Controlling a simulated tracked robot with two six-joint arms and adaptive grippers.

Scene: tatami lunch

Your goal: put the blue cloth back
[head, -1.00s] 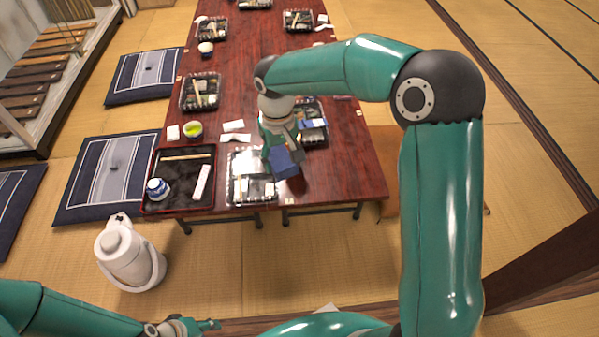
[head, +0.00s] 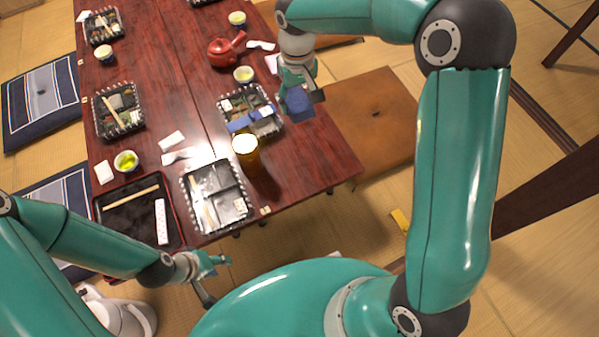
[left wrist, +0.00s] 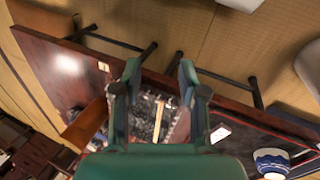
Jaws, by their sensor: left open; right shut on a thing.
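The blue cloth (head: 299,104), a small dark blue folded piece, is held by my right gripper (head: 298,90), which is shut on it. They are near the right long edge of the red-brown table (head: 180,60) in the head view, just right of a bento box (head: 262,110) with a blue strip across it. Whether the cloth touches the table cannot be told. My left gripper (head: 216,268) is open and empty in front of the table's near edge. Its two fingers stand apart in the left wrist view (left wrist: 158,78).
A glass of amber drink (head: 248,158) stands between the bento box and a clear-lidded tray (head: 187,190). A red teapot (head: 222,52) and green tea cups stand farther back. A black tray (head: 99,212) is at the near left. A brown cushion (head: 375,140) lies right of the table.

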